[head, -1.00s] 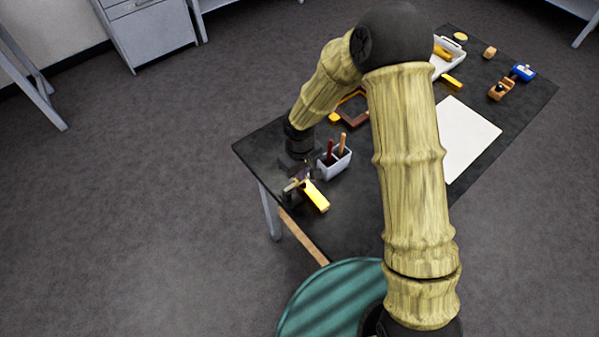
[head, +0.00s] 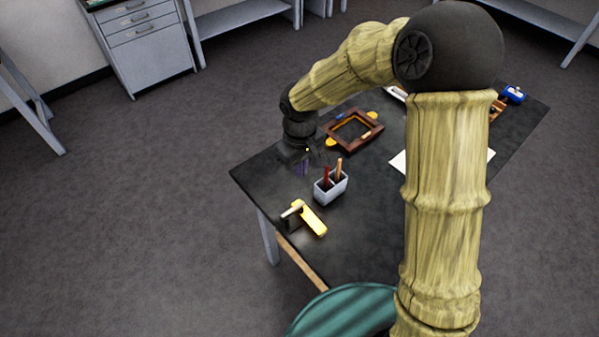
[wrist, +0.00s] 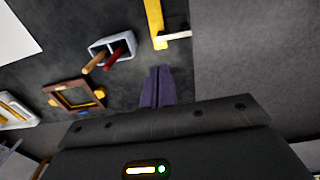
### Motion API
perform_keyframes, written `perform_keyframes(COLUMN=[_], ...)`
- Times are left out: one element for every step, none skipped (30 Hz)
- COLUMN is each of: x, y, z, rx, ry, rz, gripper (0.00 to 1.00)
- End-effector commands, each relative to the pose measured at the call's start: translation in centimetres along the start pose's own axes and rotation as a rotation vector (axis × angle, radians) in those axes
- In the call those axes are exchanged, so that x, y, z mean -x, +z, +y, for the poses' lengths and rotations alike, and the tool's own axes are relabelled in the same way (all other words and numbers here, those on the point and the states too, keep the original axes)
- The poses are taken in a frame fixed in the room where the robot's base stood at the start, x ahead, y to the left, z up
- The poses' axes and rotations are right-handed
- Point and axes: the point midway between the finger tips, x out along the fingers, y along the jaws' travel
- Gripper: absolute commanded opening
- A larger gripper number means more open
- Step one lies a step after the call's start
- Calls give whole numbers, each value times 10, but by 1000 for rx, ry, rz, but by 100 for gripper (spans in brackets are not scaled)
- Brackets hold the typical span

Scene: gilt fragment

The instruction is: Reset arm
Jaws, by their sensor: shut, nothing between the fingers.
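My gripper (head: 302,167) is at the left part of the black table (head: 262,182), behind the pen cup and left of the wooden frame in the head view. In the wrist view its purple fingers (wrist: 158,88) are together and hold nothing. The yellow tool with a pale handle (head: 309,218) lies near the front left table edge, apart from my gripper. It also shows at the top of the wrist view (wrist: 155,22).
A grey cup (head: 331,187) with a red and an orange handle stands close to my gripper. A brown frame (head: 374,136) lies farther back. White paper (head: 398,160) and a blue item (head: 514,93) are on the right. A green round seat (head: 345,312) stands in front.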

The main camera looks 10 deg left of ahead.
Motion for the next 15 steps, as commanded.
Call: perform_keyframes(x=[0, 0, 0, 0, 0, 0, 0, 0, 0, 0, 0, 0, 0, 1, 3], y=[0, 0, 0, 0, 0, 0, 0, 0, 0, 0, 0, 1, 2, 4, 9], z=[0, 0, 0, 0, 0, 0, 0, 0, 0, 0, 0, 1, 2, 3, 7], rx=[0, 0, 0, 0, 0, 0, 0, 0, 0, 0, 0, -2, -6, -13, -28], ry=[0, 0, 0, 0, 0, 0, 0, 0, 0, 0, 0, 1, 2, 3, 7], rz=[0, 0, 0, 0, 0, 0, 0, 0, 0, 0, 0, 0, 1, 1, 3], gripper=[0, 0, 0, 0, 0, 0, 0, 0, 0, 0, 0, 0, 0, 0, 0])
